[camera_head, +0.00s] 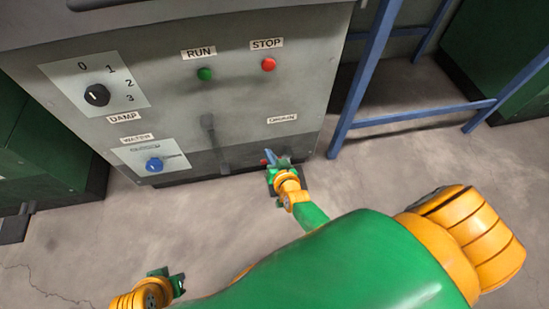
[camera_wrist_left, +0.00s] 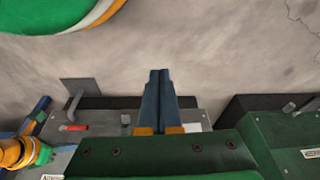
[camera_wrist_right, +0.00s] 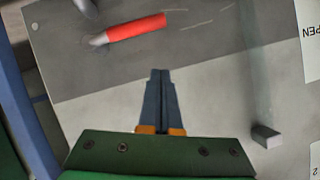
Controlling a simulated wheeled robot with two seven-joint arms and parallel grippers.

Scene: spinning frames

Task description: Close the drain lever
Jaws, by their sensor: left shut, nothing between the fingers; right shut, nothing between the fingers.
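The drain lever has a red handle. In the head view only a bit of the red handle (camera_head: 264,162) shows beside my right gripper (camera_head: 271,157), below the DRAIN label (camera_head: 282,119). In the right wrist view the red handle (camera_wrist_right: 137,27) lies nearly level on a dark grey plate, with a grey pivot at its left end. My right gripper's shut fingertips (camera_wrist_right: 160,72) show below the handle, with a gap in the picture; contact is not visible. My left gripper (camera_head: 177,283) is low at the left, away from the panel, shut and empty (camera_wrist_left: 159,72). The handle also shows in the left wrist view (camera_wrist_left: 75,127).
The grey panel carries a black DAMP knob (camera_head: 97,95), a green RUN button (camera_head: 205,73), a red STOP button (camera_head: 269,64) and a blue WATER knob (camera_head: 154,164). A dark handle (camera_head: 210,128) stands left of the drain. A blue frame (camera_head: 362,80) stands at right.

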